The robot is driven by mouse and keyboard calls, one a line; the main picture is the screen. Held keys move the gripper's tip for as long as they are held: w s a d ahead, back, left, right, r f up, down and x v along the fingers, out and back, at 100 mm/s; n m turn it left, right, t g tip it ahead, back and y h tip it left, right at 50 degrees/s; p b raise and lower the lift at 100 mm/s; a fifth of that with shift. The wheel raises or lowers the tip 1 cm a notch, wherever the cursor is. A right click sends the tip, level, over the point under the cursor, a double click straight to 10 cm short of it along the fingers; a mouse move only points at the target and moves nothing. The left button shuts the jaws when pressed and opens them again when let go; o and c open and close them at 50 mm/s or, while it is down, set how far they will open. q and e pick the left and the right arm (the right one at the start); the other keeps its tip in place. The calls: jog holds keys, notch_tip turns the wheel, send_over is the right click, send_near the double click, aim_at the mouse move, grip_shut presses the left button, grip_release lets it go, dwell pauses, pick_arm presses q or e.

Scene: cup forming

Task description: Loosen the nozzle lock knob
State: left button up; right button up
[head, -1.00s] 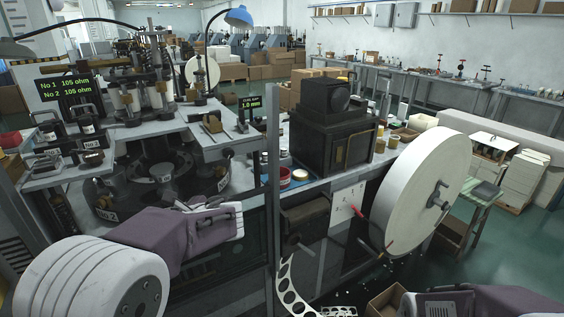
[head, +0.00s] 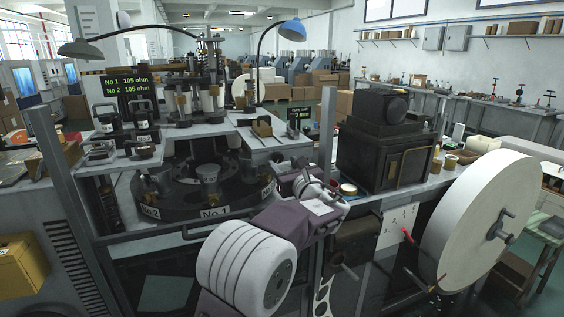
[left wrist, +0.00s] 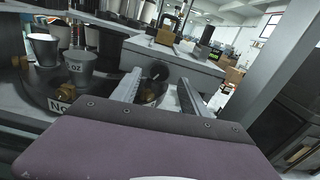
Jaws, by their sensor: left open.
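My left gripper (head: 318,184) is open at the right end of the dark round turntable (head: 185,214), below the grey shelf corner. In the left wrist view its two ribbed fingers (left wrist: 159,88) are spread wide. A small dark knob-like part (left wrist: 158,73) shows between and beyond them, apart from both. It may be the nozzle lock knob, but I cannot tell. Metal cups (left wrist: 80,66) stand on the turntable at the left of that view. In the head view my left wrist hides what lies behind it. My right gripper is out of view.
A grey shelf (head: 258,140) overhangs the turntable. A grey post (head: 326,140) rises just right of my left gripper. A black box-shaped machine (head: 385,150) and a large white reel (head: 480,220) stand farther right.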

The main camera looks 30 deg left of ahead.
aim_at(278, 158)
pick_arm(q)
jog(key=shift+x, duration=1.3)
grip_shut()
jog(key=shift+f+n+b, duration=0.15)
jog(key=shift+n+b, duration=0.35)
jog(key=shift+b, duration=0.2)
jog(key=n+b, duration=0.5)
jog(key=shift+f, duration=0.1)
jog(key=n+b, duration=0.4)
jog(key=shift+n, duration=0.3)
jog(key=n+b, duration=0.3)
jog(key=n, duration=0.2)
jog(key=shift+b, duration=0.35)
jog(key=n+b, duration=0.1)
jog(key=n, duration=0.2)
jog(key=shift+n, duration=0.3)
jog(key=shift+n+b, duration=0.6)
jog(key=shift+n, duration=0.6)
